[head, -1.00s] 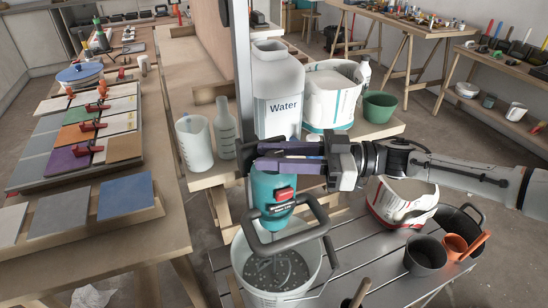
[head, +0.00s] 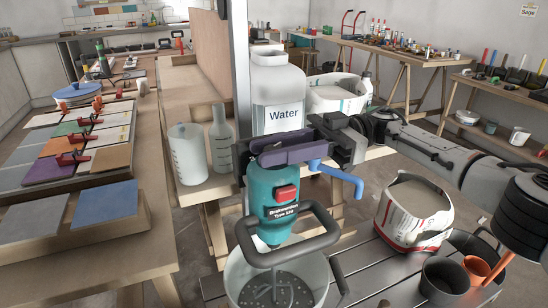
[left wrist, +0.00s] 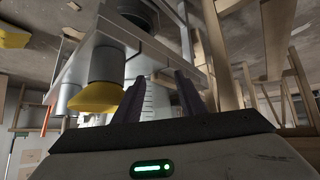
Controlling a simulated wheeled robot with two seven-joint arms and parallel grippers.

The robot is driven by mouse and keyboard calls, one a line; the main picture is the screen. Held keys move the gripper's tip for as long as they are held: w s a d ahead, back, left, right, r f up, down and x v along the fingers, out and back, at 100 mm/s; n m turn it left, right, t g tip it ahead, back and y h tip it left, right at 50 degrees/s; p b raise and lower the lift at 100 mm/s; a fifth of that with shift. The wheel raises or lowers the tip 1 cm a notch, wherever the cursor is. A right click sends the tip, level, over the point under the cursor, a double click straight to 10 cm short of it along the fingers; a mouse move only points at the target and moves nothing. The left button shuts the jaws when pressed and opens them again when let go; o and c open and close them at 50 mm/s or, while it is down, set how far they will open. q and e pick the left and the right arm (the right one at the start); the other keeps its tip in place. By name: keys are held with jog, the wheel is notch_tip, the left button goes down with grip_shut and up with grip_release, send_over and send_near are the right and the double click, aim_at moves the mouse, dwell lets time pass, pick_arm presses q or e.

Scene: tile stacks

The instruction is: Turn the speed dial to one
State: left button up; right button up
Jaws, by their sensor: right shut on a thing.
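The teal mixer (head: 271,197) with a red switch (head: 286,194) stands upright in the head view, its dark loop handle (head: 290,238) below and its shaft in a whitish bucket (head: 238,270). My right gripper (head: 262,158) reaches in from the right and is shut at the top of the mixer. The speed dial itself is hidden behind the purple fingers, so its setting cannot be read. My left gripper (left wrist: 158,92) shows only in the left wrist view, open with an empty gap between its dark fingers.
A water container (head: 280,90) stands behind the mixer, with a clear jug (head: 188,155) to its left. A blue bent pipe (head: 345,180) shows below the right gripper. An open bag (head: 412,215) and a dark bucket (head: 443,280) stand on the slatted bench at right.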

aim_at(273, 148)
pick_arm(q)
jog(key=shift+s+f, duration=0.25)
jog(key=shift+s, duration=0.05)
pick_arm(e)
jog(key=shift+s, duration=0.1)
pick_arm(q)
jog(key=shift+a, duration=0.15)
pick_arm(e)
jog(key=o, duration=1.1)
jog(key=shift+c, duration=0.2)
jog(key=shift+r, duration=0.1)
notch_tip(273, 148, up, 9)
jog(key=shift+f+p, duration=0.1)
jog(key=shift+p, duration=0.2)
pick_arm(q)
jog(key=shift+w+r, duration=0.25)
jog(key=shift+r, duration=0.1)
pick_arm(e)
jog(key=shift+r, duration=0.55)
pick_arm(q)
jog(key=shift+s, duration=0.1)
